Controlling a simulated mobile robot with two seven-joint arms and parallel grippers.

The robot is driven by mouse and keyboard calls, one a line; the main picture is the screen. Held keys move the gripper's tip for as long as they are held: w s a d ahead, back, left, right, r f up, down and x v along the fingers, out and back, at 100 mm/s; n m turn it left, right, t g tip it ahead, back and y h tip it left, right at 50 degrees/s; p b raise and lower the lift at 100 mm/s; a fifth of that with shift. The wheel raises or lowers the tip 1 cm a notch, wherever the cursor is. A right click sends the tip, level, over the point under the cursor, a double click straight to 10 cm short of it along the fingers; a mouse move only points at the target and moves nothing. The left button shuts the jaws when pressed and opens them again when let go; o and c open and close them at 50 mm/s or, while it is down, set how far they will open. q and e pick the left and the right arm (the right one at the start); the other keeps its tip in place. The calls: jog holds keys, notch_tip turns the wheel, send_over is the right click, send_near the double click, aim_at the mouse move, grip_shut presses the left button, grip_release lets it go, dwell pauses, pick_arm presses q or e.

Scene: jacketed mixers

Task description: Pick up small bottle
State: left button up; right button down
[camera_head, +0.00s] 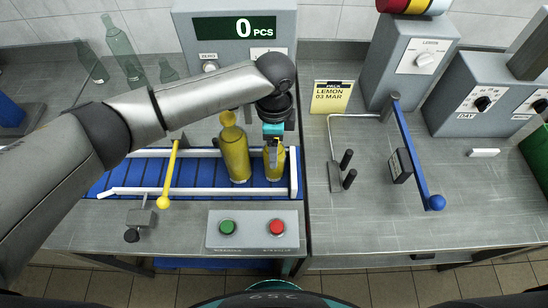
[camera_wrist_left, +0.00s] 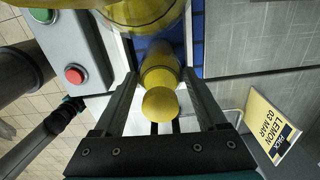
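The small yellow bottle (camera_head: 274,165) stands upright near the right end of the blue conveyor. In the left wrist view the small bottle (camera_wrist_left: 160,80) shows with its round cap towards me, between the two fingers. My left gripper (camera_head: 273,140) is over it from above, pointing down, and partly hides its top in the head view. The fingers (camera_wrist_left: 160,73) stand either side of the bottle, with narrow gaps visible, so the gripper looks open. A taller yellow bottle (camera_head: 234,155) stands just left of it, close to the gripper. My right gripper is not in view.
A white rail (camera_head: 293,172) closes the conveyor's right end. A yellow-knobbed lever (camera_head: 170,175) stands to the left. A button box (camera_head: 252,230) is in front. A yellow LEMON card (camera_head: 332,97) and a blue-handled lever (camera_head: 413,155) are to the right.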

pick_arm(q)
grip_shut()
dwell(0.4)
jog(key=shift+r, duration=0.15)
